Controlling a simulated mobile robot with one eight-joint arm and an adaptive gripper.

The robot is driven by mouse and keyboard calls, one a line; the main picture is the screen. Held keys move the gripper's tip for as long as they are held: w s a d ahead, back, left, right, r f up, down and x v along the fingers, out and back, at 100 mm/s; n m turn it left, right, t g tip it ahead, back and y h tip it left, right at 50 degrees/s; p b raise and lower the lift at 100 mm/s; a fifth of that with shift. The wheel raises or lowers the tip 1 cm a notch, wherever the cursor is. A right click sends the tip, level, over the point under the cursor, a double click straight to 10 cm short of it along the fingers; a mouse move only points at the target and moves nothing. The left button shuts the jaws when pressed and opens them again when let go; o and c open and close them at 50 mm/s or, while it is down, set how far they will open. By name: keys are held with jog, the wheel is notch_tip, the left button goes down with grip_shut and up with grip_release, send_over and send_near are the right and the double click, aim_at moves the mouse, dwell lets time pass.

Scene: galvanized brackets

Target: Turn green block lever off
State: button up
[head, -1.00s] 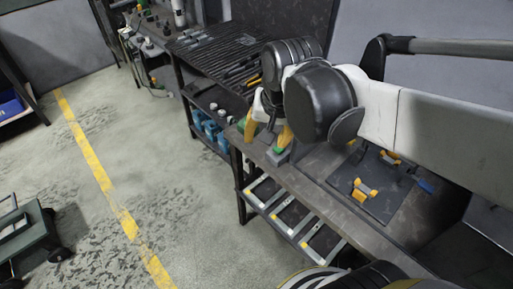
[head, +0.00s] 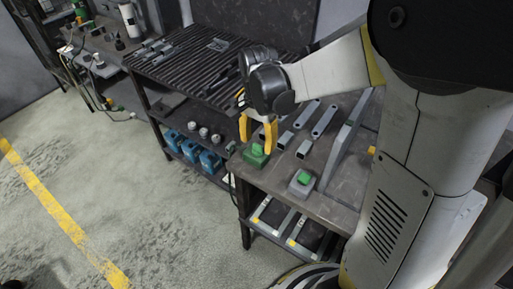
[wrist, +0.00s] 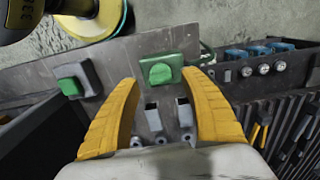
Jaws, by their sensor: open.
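The green block (head: 254,158), with a green lever on top, sits at the near left corner of the grey bench in the head view. In the wrist view the green block (wrist: 162,70) lies ahead, between the fingertip ends. Which way its lever is tilted is too small to tell. A second block, grey with a green lever (head: 302,182), stands to its right; the grey block (wrist: 90,78) is at left in the wrist view. My gripper (head: 257,136) is open and empty, its yellow fingers pointing down above the green block. Contact cannot be told.
Metal bars and brackets (head: 323,121) lie on the bench (head: 335,205) behind the blocks. A slatted table (head: 200,68) adjoins at left, with blue containers (head: 210,160) on its lower shelf. The floor (head: 110,170) at left is clear.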

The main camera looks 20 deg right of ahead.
jog(key=shift+f+b, duration=0.3)
jog(key=shift+f, duration=0.8)
grip_shut()
